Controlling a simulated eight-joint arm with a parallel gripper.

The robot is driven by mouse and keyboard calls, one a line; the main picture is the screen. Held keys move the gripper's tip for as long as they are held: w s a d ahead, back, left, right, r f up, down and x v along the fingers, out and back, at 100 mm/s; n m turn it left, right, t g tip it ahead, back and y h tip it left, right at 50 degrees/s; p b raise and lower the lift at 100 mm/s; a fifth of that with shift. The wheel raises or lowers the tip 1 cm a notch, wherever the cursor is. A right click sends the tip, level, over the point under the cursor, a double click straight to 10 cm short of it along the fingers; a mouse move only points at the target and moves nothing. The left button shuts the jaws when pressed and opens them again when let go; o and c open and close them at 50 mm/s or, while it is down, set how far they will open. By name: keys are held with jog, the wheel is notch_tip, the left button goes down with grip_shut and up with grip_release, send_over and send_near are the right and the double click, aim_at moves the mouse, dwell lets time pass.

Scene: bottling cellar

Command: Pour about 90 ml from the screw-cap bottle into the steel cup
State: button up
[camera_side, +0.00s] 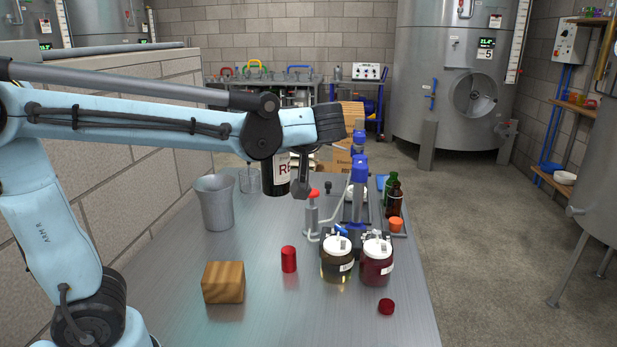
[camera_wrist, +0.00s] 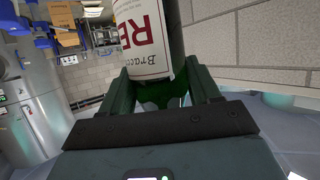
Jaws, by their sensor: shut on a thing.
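My gripper (camera_wrist: 165,92) is shut on a dark bottle with a white label and red letters (camera_wrist: 145,35). Green glass shows between the fingers in the wrist view. In the side view the bottle (camera_side: 268,181) hangs under my arm, above the table and roughly upright. The arm hides its upper part, so its mouth and any cap cannot be seen. My gripper (camera_side: 300,178) is partly hidden there too. The steel cup (camera_side: 215,205) stands upright on the table, left of the bottle and apart from it. I cannot see its inside.
A wooden block (camera_side: 223,283), a red cylinder (camera_side: 289,259) and a red cap (camera_side: 386,306) are on the steel table (camera_side: 180,303). Two lidded jars (camera_side: 337,264) stand to the right, before blue-topped equipment (camera_side: 358,172). Small bottles (camera_side: 394,196) stand beyond. The front left is clear.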

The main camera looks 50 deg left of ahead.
jog(key=s+a, duration=0.5)
jog(key=a, duration=0.5)
jog(key=s+a, duration=0.4)
jog(key=a, duration=0.5)
jog(key=s+a, duration=0.5)
jog(key=a, duration=0.5)
notch_tip(320, 180, down, 16)
jog(key=shift+w, duration=0.25)
jog(key=shift+d+g, duration=0.15)
jog(key=shift+g, duration=0.15)
